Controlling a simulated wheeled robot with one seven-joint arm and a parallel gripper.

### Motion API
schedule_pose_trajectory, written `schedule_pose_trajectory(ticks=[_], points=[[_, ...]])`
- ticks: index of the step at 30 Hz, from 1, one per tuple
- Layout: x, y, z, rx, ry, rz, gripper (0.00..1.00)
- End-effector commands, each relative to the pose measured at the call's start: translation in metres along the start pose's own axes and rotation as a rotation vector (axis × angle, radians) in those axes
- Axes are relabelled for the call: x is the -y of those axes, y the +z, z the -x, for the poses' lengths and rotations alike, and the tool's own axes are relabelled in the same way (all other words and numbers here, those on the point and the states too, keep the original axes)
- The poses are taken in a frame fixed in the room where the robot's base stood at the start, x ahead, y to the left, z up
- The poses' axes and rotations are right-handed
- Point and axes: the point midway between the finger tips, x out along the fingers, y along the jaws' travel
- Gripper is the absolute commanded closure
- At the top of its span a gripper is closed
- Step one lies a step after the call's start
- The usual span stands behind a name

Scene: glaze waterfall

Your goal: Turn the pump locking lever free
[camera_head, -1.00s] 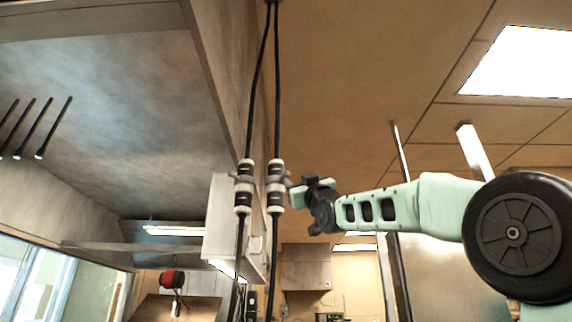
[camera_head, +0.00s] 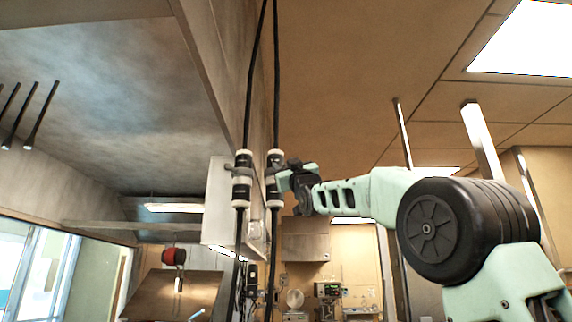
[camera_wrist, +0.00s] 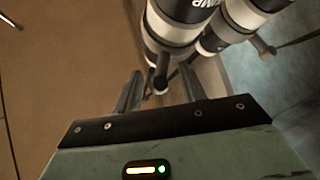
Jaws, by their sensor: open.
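The pump coupling (camera_wrist: 177,28), a white and black cylinder with a partly cut-off label ending in "MP", is at the top of the wrist view. In the head view, the right-hand coupling (camera_head: 274,188) hangs on a black hose, beside my gripper. Its locking lever (camera_wrist: 161,72), a short dark rod, points toward the wrist camera. My gripper (camera_wrist: 160,90) is open, with one finger on each side of the lever's end; I cannot tell whether either touches it. In the head view my gripper (camera_head: 286,178) partly hides the lever.
A second, similar coupling (camera_head: 242,185) hangs close on the left; it also shows behind the first in the wrist view (camera_wrist: 213,40). A pale box (camera_head: 220,205) and a large hood stand to the left. Open room lies to the right.

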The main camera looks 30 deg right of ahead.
Motion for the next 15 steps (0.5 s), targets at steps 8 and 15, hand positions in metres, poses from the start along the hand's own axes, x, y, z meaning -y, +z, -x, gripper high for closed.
schedule_pose_trajectory(ticks=[8,15], points=[[-0.0001,-0.0002,0.0003,0.0,0.0,0.0,1.0],[-0.001,0.0003,0.0005,-0.003,-0.004,-0.005,1.0]])
